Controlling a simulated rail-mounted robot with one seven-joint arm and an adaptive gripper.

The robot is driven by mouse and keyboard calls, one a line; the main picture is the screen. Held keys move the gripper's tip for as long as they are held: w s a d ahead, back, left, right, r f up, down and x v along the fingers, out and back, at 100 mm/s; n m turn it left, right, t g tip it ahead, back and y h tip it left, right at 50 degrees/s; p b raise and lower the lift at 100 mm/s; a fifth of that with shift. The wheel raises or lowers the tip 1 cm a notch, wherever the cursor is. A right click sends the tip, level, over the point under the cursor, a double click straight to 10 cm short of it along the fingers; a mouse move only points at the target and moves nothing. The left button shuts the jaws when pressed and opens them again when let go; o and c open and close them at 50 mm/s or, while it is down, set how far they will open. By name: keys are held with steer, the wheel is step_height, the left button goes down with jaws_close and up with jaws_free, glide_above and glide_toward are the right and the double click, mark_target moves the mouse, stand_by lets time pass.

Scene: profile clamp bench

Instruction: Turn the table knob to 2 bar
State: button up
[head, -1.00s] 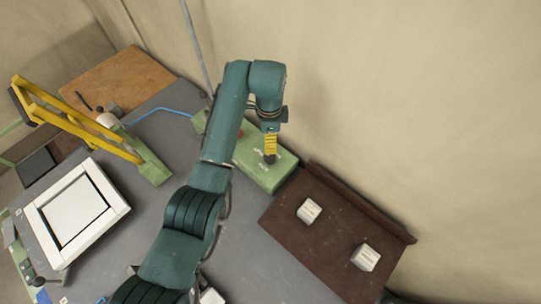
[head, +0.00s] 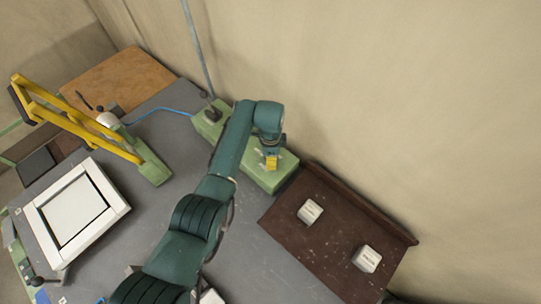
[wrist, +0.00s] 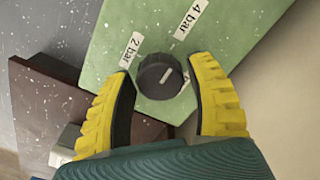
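The table knob (wrist: 160,77) is dark, round and set on a green box (wrist: 125,22). A short pale mark on its face slants from lower left to upper right, toward the 4 bar side. The label "2 bar" (wrist: 130,49) is at the knob's upper left, and "4 bar" (wrist: 187,25) is at its upper right. My gripper (wrist: 160,66) is open, with a yellow finger on each side of the knob and gaps between them and it. In the head view my gripper (head: 271,161) is over the green box (head: 280,176) and hides the knob.
A dark brown board (head: 320,252) with two white blocks (head: 310,211) (head: 366,258) lies right of the green box. A yellow-armed device (head: 80,128) and a white frame (head: 112,206) stand on the left. The beige wall (head: 420,120) is close behind the box.

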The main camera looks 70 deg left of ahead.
steer(key=c, duration=0.8)
steer(key=shift+n, duration=0.3)
steer(key=shift+c, duration=0.2)
steer(key=n+p, duration=0.1)
steer(key=n, duration=0.3)
steer(key=n+p, duration=0.1)
steer(key=n, duration=0.8)
steer(key=shift+p, duration=0.3)
steer(key=shift+f+n, duration=0.1)
steer(key=shift+n, duration=2)
steer(key=o, duration=1.2)
